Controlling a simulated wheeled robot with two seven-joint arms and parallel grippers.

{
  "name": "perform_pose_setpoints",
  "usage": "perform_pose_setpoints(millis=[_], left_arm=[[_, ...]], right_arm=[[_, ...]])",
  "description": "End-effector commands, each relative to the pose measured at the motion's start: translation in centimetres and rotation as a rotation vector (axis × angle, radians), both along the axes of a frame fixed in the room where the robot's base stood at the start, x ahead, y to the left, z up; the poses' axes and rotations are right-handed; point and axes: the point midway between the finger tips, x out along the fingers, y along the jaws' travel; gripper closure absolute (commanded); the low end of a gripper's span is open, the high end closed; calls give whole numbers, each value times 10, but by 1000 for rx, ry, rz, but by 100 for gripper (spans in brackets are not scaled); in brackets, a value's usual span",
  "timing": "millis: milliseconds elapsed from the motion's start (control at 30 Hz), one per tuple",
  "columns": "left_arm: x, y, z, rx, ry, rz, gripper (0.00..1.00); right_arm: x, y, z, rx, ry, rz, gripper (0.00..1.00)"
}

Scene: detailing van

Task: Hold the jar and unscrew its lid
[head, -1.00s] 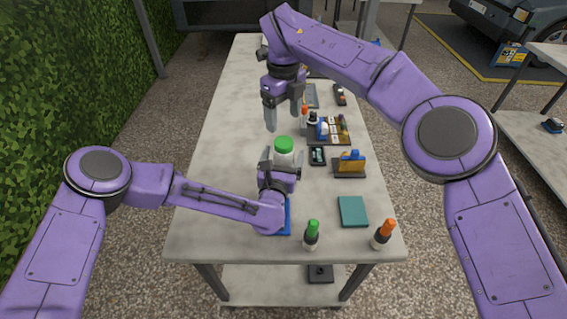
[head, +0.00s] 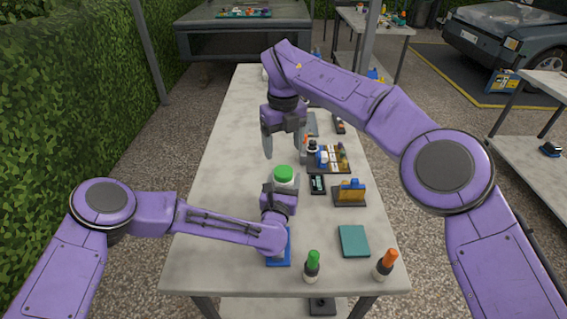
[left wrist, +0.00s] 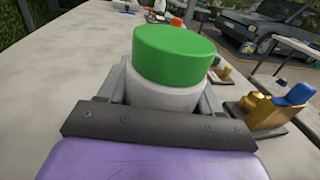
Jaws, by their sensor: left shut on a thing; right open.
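The jar (head: 285,182) is white with a green lid (head: 284,172) and stands upright on the table. In the left wrist view the jar body (left wrist: 165,95) sits between my left gripper's fingers, with the green lid (left wrist: 175,52) seated on top and clear of them. My left gripper (head: 281,186) is shut on the jar body. My right gripper (head: 285,148) is open and empty, pointing down above and beyond the jar, apart from the lid.
Right of the jar are a black phone-like item (head: 317,184), a holder with a blue-and-gold item (head: 350,192) and a tray of small items (head: 330,158). A teal pad (head: 354,241) and bottles with green (head: 312,265) and orange (head: 385,265) tops are nearer. The table's left side (head: 215,215) is clear.

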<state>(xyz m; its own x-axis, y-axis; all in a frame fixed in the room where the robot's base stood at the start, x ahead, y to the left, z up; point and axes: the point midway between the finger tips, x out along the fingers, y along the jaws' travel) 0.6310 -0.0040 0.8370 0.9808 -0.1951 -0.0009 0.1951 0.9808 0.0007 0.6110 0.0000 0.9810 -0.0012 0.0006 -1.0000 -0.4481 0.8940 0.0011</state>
Motion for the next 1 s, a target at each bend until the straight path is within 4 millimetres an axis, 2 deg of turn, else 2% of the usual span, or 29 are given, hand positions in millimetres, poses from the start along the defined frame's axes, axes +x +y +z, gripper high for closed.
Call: perform_pose_setpoints(millis=[400, 600, 700, 833, 1000], left_arm=[[0, 0, 1, 0, -1, 0, 100], [0, 0, 1, 0, -1, 0, 100], [0, 0, 1, 0, -1, 0, 100], [0, 0, 1, 0, -1, 0, 100], [0, 0, 1, 0, -1, 0, 100]], right_arm=[[0, 0, 0, -2, -1, -1304, 26], [0, 0, 0, -2, 0, -1812, 26], [0, 0, 0, -1, -1, -1955, 26], [0, 0, -3, -3, 0, -2032, 26], [-1, -1, -30, -7, 2, -2038, 26]])
